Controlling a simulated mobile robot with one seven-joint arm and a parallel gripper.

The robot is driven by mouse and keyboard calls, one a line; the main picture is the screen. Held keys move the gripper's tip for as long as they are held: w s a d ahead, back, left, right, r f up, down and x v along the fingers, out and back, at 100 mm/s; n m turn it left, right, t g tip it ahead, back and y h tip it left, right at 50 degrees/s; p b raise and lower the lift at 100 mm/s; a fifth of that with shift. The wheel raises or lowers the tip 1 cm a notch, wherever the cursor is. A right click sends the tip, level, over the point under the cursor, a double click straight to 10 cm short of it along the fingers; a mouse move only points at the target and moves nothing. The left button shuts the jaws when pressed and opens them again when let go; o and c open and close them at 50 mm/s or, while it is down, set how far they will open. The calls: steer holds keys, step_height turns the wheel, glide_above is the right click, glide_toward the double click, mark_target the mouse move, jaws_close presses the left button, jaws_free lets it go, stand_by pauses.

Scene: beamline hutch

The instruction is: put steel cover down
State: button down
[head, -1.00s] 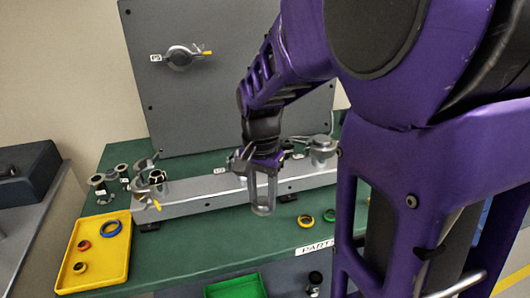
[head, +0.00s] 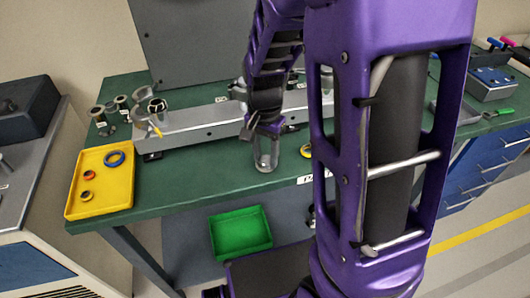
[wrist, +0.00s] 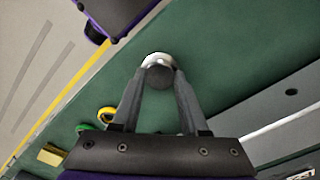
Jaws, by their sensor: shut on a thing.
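My gripper (head: 266,160) points down over the front strip of the green bench, in front of the long grey rail. Its fingers are shut on the steel cover, a small round shiny piece (wrist: 157,58) at the fingertips in the wrist view. The cover's dark round middle shows between the fingertips. In the head view the cover is mostly hidden at the finger ends. Whether it touches the bench top (wrist: 215,60) I cannot tell.
A yellow tray (head: 128,188) with several rings stands at the left. The grey rail (head: 200,125) runs behind my gripper. A yellow ring (wrist: 107,114) and a green ring lie nearby. A green bin (head: 240,232) sits below the bench edge. Bench between tray and gripper is clear.

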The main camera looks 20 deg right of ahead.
mark_target(265, 159)
steer(key=shift+f, duration=0.1)
steer(key=shift+c, duration=2.1)
jaws_free()
step_height(265, 159, up, 12)
steer(key=p, duration=0.2)
